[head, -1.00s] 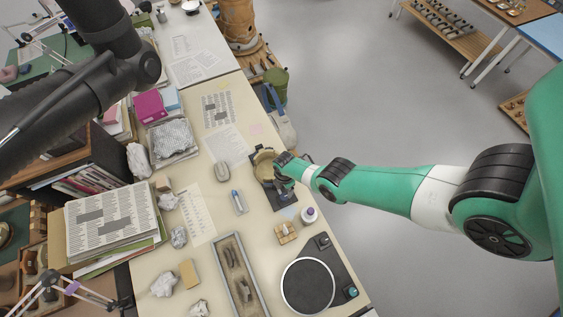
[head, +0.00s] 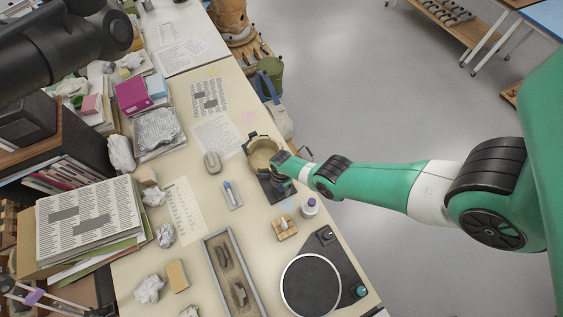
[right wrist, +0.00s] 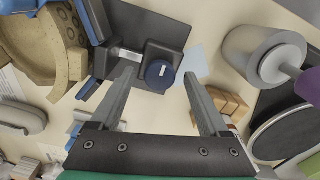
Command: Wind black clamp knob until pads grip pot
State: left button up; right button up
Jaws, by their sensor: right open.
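The tan pot (head: 263,152) stands at the bench's right edge, in a clamp on a dark base (head: 268,187). In the right wrist view the pot (right wrist: 32,48) is at upper left with a broken, stepped rim, and a blue clamp pad (right wrist: 92,22) is beside it. The dark round clamp knob (right wrist: 160,73) has a white mark on its face. My right gripper (right wrist: 160,76) is open, its fingertips on either side of the knob with gaps visible. In the head view my right gripper (head: 281,168) covers the knob. My left gripper is not in view.
A turntable (head: 310,286), a purple-capped jar (head: 310,207) and small wooden blocks (head: 285,227) stand near the clamp. A long sherd tray (head: 232,278), a blue marker (head: 231,194) and papers lie to the left. Open floor is on the right.

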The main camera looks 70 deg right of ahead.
grip_shut()
dwell(0.5)
